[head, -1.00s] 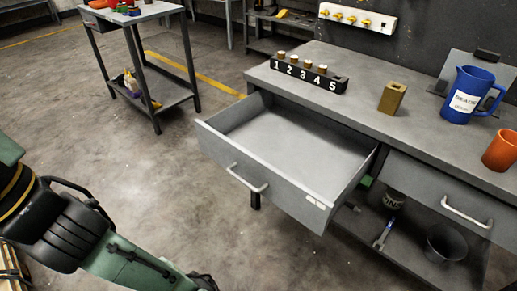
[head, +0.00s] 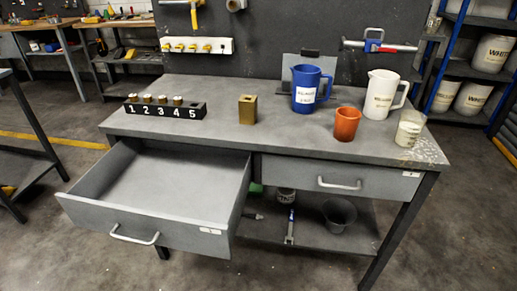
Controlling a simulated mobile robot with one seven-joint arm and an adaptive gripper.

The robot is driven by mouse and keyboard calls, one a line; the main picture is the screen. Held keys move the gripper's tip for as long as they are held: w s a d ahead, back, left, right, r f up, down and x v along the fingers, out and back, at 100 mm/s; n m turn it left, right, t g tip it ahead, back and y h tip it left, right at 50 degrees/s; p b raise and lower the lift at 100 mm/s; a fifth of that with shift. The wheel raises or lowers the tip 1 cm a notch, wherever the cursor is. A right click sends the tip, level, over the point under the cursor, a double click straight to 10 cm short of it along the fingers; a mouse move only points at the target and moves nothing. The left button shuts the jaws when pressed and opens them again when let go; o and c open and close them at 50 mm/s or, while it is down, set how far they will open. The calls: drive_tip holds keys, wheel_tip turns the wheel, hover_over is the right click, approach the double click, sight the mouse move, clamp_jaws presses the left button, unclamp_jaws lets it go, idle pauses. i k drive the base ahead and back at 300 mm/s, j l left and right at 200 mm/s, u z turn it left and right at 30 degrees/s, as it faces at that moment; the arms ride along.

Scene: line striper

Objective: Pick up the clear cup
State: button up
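A clear, see-through cup (head: 409,130) with a pale, cream-coloured part inside or behind it stands upright at the right end of the grey workbench (head: 220,93). It is just in front of a white pitcher (head: 379,97) and to the right of an orange cup (head: 346,124). I cannot tell what the cup holds. My gripper and arm are not in view.
A blue pitcher (head: 305,90), a brass block (head: 247,110) and a numbered black holder (head: 165,110) stand on the bench. The left drawer (head: 150,225) is pulled out into the floor space; the right drawer (head: 340,180) is shut. A shelf with white buckets (head: 493,53) is at right.

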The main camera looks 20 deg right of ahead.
sight(411, 123)
drive_tip(key=z, duration=1.65)
